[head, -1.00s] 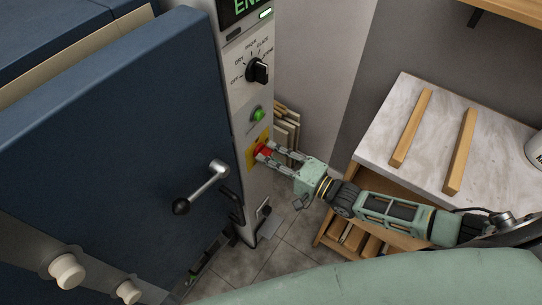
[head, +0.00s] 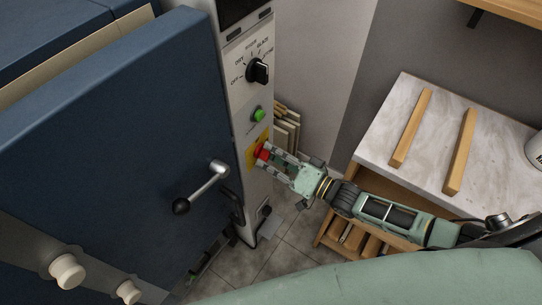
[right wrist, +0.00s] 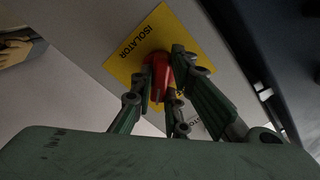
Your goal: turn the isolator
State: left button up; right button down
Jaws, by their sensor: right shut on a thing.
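The isolator is a red knob (head: 262,151) on a yellow plate (head: 251,158), low on the pale control panel. In the right wrist view the plate (right wrist: 123,65) reads "ISOLATOR" and the red knob (right wrist: 156,60) sits between my fingers. My right gripper (head: 267,154) is shut on the knob; its fingers also show in the right wrist view (right wrist: 161,80). They hide part of the knob, so its exact angle is hard to read. My left gripper is out of view.
Above the isolator are a green button (head: 258,115), a black selector dial (head: 258,71) and a dark display (head: 236,12). A blue door (head: 110,130) with a lever handle (head: 203,185) stands left. A marble-topped table (head: 390,120) with wooden bars stands right.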

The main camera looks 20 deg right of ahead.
jog(key=n, duration=0.5)
jog(key=shift+f+n, duration=0.1)
jog(key=shift+n, duration=2.3)
jog(key=c, duration=1.7)
grip_release()
jog(key=v, duration=1.2)
jog(key=shift+d, duration=0.1)
